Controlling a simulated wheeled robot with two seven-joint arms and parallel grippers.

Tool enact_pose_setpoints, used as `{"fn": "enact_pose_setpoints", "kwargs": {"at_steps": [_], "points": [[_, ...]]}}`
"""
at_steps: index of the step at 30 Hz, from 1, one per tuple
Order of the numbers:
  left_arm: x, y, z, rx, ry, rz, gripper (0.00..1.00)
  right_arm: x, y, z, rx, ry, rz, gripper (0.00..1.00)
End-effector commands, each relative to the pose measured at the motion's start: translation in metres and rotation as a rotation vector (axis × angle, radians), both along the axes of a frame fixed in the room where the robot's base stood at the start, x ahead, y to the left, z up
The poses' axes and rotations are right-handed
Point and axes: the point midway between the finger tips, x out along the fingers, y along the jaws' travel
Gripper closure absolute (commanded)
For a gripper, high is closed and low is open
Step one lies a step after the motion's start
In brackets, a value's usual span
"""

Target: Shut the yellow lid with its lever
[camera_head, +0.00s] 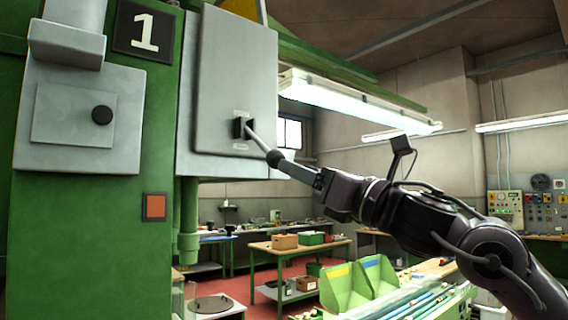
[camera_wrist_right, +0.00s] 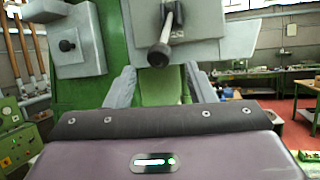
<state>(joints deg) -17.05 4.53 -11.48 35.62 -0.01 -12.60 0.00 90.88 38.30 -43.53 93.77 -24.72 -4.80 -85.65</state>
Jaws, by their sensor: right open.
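A yellow piece (camera_head: 245,8), which looks like part of the yellow lid, shows at the top edge behind the grey box (camera_head: 235,75); most of it is out of frame. In the right wrist view the lever's knob (camera_wrist_right: 160,55) sits just beyond and above the gap between the fingers. My right gripper (camera_head: 291,168) is open and close to the knob; contact cannot be told. My left gripper is not in view.
A grey plate with a black knob (camera_head: 102,114) and an orange square (camera_head: 155,207) are on the green machine column to the left. A green pipe (camera_head: 188,215) hangs below the box. Green bins (camera_head: 340,290) and workbenches stand lower and farther back.

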Motion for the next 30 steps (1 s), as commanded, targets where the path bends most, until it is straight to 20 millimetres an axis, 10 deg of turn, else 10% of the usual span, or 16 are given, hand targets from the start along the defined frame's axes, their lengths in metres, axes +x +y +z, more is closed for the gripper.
{"fn": "enact_pose_setpoints", "kwargs": {"at_steps": [22,30], "points": [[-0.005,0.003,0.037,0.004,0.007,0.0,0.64,0.038,0.045,0.025,0.004,0.003,0.0,0.51],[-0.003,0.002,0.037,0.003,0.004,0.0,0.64,0.038,0.045,0.025,0.004,0.004,0.0,0.85]]}}
